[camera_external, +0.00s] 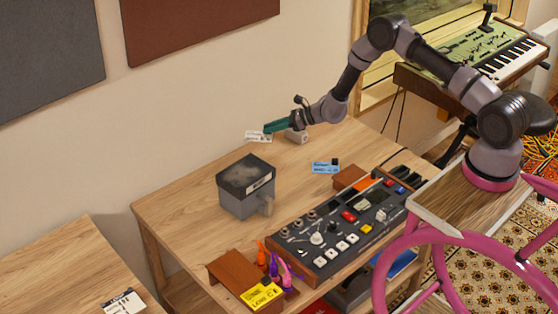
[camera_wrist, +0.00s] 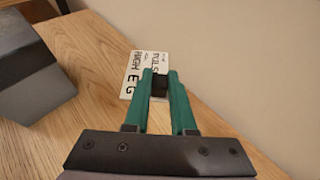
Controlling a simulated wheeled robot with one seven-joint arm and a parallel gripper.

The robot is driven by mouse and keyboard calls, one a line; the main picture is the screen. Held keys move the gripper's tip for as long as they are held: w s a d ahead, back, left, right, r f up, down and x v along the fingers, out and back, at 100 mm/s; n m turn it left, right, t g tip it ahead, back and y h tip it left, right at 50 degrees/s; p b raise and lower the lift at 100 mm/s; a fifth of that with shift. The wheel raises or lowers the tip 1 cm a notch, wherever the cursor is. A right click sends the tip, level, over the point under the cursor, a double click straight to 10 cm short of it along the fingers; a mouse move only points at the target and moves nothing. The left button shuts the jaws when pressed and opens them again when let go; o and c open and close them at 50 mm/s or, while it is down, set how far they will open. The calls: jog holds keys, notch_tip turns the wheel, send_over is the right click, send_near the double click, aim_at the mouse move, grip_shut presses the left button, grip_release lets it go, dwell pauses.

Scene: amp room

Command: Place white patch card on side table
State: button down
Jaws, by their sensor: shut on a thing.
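The white patch card (camera_external: 256,136) with black lettering shows at the tips of my gripper (camera_external: 270,128), near the back edge of the wooden worktable. In the wrist view, the card (camera_wrist: 143,66) lies beyond the green fingers, and my gripper (camera_wrist: 160,78) is shut on its small black tab (camera_wrist: 160,88). I cannot tell how high the card is above the tabletop. The side table (camera_external: 50,270) is the wooden surface at lower left. Another white card (camera_external: 123,303) with dark print lies near its right edge.
A grey box with a dark top (camera_external: 234,200) stands on the worktable (camera_external: 165,207); it is left in the wrist view (camera_wrist: 35,80). A blue card (camera_external: 324,168), a control panel (camera_external: 345,230) and a yellow card (camera_external: 262,294) are nearer. A gap separates the tables.

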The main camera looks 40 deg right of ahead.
aim_at(271, 155)
notch_tip(271, 155, down, 9)
jog(key=shift+f, duration=0.1)
dwell(0.3)
jog(key=shift+f, duration=0.15)
jog(key=c, duration=0.7)
grip_release()
jog(key=shift+c, duration=0.2)
